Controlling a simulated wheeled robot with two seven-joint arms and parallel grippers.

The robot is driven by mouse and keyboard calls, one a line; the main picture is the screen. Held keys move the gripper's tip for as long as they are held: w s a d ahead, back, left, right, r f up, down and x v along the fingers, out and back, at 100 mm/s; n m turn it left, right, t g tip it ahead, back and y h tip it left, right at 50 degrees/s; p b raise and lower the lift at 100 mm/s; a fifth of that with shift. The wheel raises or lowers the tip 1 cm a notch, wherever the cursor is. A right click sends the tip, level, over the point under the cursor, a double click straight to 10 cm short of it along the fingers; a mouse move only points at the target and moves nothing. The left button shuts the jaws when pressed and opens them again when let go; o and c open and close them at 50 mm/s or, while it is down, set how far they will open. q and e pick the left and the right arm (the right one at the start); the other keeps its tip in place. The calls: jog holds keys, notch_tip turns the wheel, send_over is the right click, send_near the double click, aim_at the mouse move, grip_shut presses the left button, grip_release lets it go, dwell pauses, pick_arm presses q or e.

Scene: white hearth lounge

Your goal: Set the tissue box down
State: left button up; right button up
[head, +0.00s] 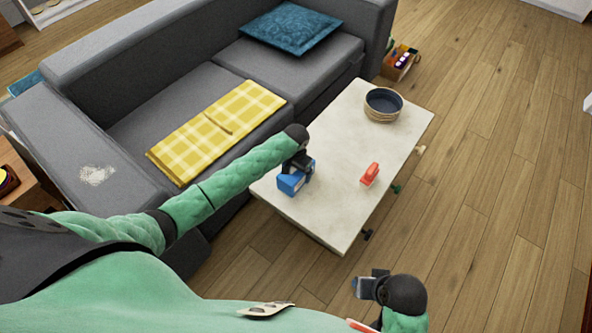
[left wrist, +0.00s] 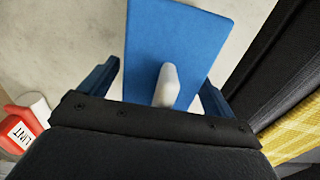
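The blue tissue box (head: 290,184) rests on the pale coffee table at its near left end. A white tissue tuft sticks out of its top in the left wrist view, where the box (left wrist: 180,40) sits slightly turned. My left gripper (head: 299,166) is over the box. Its two fingers (left wrist: 162,80) are spread on either side, with a thin gap at the left finger; the right finger overlaps the box's edge. The fingers' lower parts are hidden in the head view. My right gripper (head: 366,286) is low in front of the table, with nothing visible in it.
On the coffee table (head: 330,222) are a red lint item (head: 370,174) and a dark round bowl (head: 383,104). A grey sofa (head: 150,75) with a yellow checked blanket (head: 215,130) stands along the left. The table's middle is clear, and open floor lies right.

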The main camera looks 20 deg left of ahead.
pick_arm(q)
notch_tip(320, 180, up, 11)
jog(key=shift+r, duration=0.1)
jog(key=shift+r+b, duration=0.3)
jog(key=shift+r, duration=0.1)
jog(key=s+d+f+t+h, duration=0.1)
jog(key=s+d+f, duration=0.1)
jog(key=s+d, duration=0.5)
jog(key=s+d+f+h, duration=0.2)
jog(key=s+d, duration=0.2)
jog(key=s, duration=0.7)
jog(key=s+r+t, duration=0.1)
jog(key=s+r, duration=0.1)
jog(key=s, duration=0.7)
jog(key=s+r+n+t, duration=0.1)
jog(key=s+r, duration=0.2)
jog(key=s, duration=0.6)
jog(key=shift+s+a, duration=0.4)
pick_arm(e)
jog(key=shift+a+f, duration=0.4)
jog(key=shift+f, duration=0.05)
pick_arm(q)
jog(key=shift+r, duration=0.1)
